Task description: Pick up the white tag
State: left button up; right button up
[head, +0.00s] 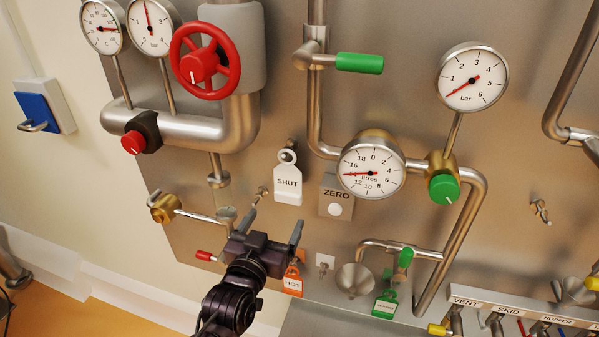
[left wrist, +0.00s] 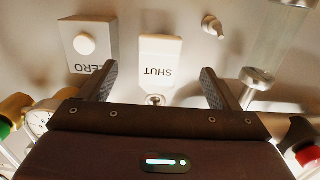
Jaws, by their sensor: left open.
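The white tag (head: 288,190), printed SHUT, hangs by its rounded, holed top from a peg (head: 290,145) on the metal panel. In the left wrist view the tag (left wrist: 160,50) appears upside down, framed between my two fingers, with its hole end toward the palm. My left gripper (head: 273,225) is open and empty, below the tag in the head view. In the left wrist view its fingers (left wrist: 160,76) stand wide apart on either side of the tag, touching nothing I can make out. My right gripper is not in view.
A grey ZERO box (head: 337,203) with a white button sits right of the tag. An orange HOT tag (head: 292,282) hangs just beside my gripper. A glass tube (left wrist: 284,45) and a small peg (left wrist: 212,25) lie on the other side. Pipes and gauges surround this area.

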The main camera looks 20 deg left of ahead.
aim_at(288, 182)
pick_arm(q)
jog(key=w+p, duration=0.1)
jog(key=w, duration=0.1)
jog(key=w+r+p, duration=0.1)
jog(key=w, duration=0.1)
jog(key=w+r+p, duration=0.1)
jog(key=w, duration=0.2)
jog(key=shift+d+r, duration=0.1)
jog(key=shift+r, duration=0.1)
jog(key=shift+w+f, duration=0.15)
jog(key=shift+w, duration=0.1)
jog(key=shift+s, duration=0.1)
jog(key=c, duration=1.1)
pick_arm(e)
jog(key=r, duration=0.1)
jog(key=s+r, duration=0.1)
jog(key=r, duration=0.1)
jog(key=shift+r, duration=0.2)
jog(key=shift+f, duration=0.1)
